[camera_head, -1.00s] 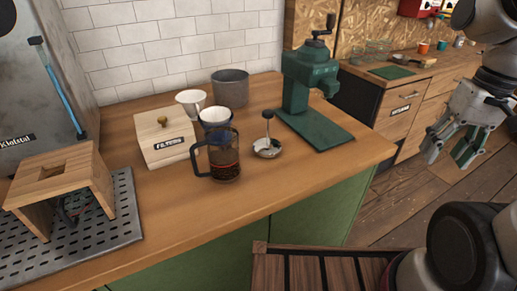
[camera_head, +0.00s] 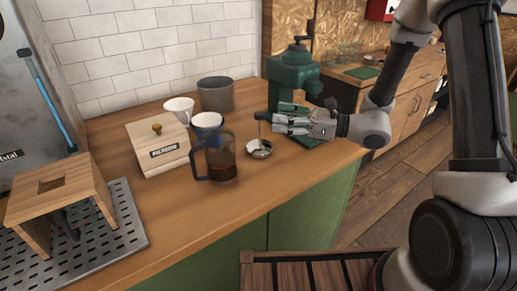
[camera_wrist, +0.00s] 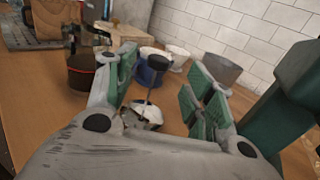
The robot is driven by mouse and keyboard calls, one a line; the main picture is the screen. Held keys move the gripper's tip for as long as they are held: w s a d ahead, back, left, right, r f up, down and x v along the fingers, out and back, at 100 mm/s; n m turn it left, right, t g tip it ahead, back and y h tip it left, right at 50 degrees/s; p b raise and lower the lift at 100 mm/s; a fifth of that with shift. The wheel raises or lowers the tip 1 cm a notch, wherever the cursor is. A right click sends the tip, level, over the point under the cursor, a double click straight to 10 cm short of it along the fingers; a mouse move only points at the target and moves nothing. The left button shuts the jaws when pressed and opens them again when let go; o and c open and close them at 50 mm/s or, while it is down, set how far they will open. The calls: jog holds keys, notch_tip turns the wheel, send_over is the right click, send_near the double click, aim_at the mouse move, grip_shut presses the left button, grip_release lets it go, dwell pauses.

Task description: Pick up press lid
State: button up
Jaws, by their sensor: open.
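The press lid (camera_head: 259,149) is a shiny metal disc with an upright rod and a dark knob. It rests on the wooden counter, right of the glass press (camera_head: 221,158), which holds dark liquid. My gripper (camera_head: 274,122) is at the lid's rod, coming from the right. In the wrist view the lid (camera_wrist: 148,115) and its rod stand between the two green-padded fingers of my gripper (camera_wrist: 160,85). The fingers are spread apart. I cannot tell whether either finger touches the rod.
A green grinder (camera_head: 292,75) stands close behind my gripper. A wooden filter box (camera_head: 157,146), a white cup (camera_head: 179,108), a blue-and-white dripper (camera_head: 207,124) and a grey pot (camera_head: 215,94) stand left and behind. The counter (camera_head: 215,217) in front is clear.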

aim_at(260, 113)
jog(key=x, duration=0.7)
grip_shut()
